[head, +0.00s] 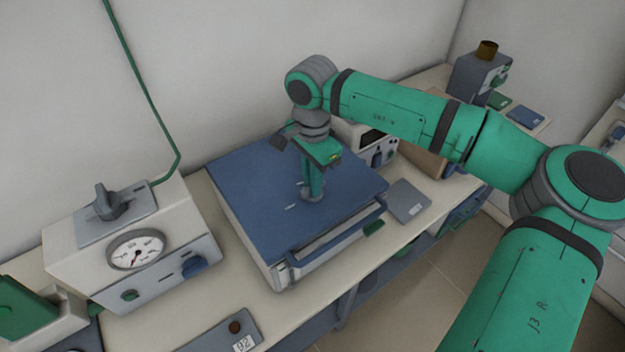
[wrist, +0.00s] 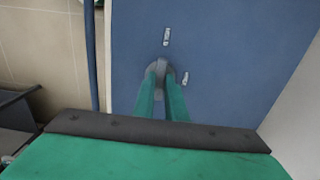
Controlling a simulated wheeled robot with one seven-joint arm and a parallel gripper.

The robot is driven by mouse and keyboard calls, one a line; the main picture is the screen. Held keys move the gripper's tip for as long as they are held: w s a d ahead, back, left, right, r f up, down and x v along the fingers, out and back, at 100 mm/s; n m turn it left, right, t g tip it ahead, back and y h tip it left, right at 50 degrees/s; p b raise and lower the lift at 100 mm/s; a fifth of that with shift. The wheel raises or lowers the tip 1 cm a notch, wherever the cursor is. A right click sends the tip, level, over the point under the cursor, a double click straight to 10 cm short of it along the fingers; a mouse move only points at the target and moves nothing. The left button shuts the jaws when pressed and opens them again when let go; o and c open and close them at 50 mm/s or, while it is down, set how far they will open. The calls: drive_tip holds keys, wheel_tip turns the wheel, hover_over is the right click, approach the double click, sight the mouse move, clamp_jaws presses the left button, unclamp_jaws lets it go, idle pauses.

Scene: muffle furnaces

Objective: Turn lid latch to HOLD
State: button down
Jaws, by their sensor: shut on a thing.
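A furnace with a flat blue lid (head: 245,180) stands on the bench in the middle of the head view. The lid latch (wrist: 162,70) is a small grey knob with a raised bar on a round base, set on the lid. Two small pale label marks lie on the lid near it, too small to read. My gripper (head: 312,193) points down from above the lid, its green fingers shut on the latch. In the wrist view the fingers (wrist: 162,88) flank the bar, which points roughly toward the upper mark. The fingers hide part of the latch.
A blue handle bar (head: 335,238) runs along the lid's front edge. A control box with a gauge (head: 136,250) stands to the left. A grey plate (head: 408,201) lies to the right of the furnace. A white instrument (head: 365,138) stands behind my gripper.

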drive_tip(key=c, duration=1.8)
unclamp_jaws()
wheel_tip(320, 180, up, 11)
